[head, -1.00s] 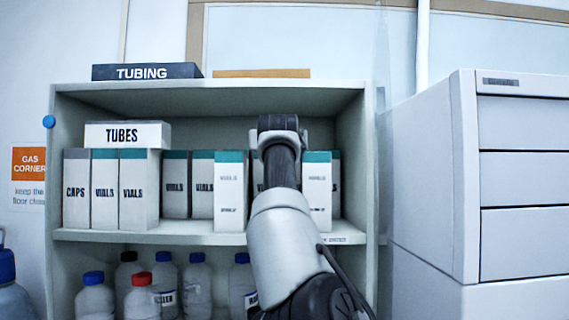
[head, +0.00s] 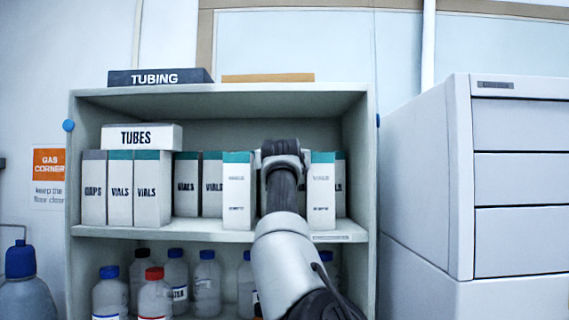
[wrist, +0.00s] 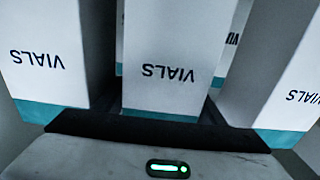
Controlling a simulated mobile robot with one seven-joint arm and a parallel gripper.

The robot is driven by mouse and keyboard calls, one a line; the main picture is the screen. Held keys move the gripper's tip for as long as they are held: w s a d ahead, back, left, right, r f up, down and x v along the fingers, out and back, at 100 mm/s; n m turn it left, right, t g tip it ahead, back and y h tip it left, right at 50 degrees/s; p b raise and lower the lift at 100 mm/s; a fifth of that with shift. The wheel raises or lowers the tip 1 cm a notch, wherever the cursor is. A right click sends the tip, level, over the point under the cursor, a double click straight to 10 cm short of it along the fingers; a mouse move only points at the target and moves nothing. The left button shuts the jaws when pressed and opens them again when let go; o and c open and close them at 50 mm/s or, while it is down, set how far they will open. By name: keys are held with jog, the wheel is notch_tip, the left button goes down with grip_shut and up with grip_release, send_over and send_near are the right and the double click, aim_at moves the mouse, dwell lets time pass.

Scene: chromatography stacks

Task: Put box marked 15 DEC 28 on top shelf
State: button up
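White vials boxes with teal tops stand in a row on the upper shelf. Two nearer ones (head: 238,195) and (head: 321,195) flank my arm; the small print on their lower fronts is too small to read. I cannot tell which box reads 15 DEC 28. My gripper (head: 281,150) is at the shelf opening, between these two boxes, near their top height; the arm hides part of what is behind. In the wrist view, a VIALS box (wrist: 172,65) is upside down in the picture, straight ahead, with another box on each side.
The upper shelf (head: 200,230) also holds a caps box (head: 94,190) and a tubes box (head: 141,137) lying on vials boxes. Several bottles (head: 154,298) stand below. A tubing box (head: 160,77) lies on the cabinet top. A grey drawer unit (head: 455,200) stands right.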

jog(key=s+b, duration=0.9)
jog(key=s, duration=0.3)
dwell(0.5)
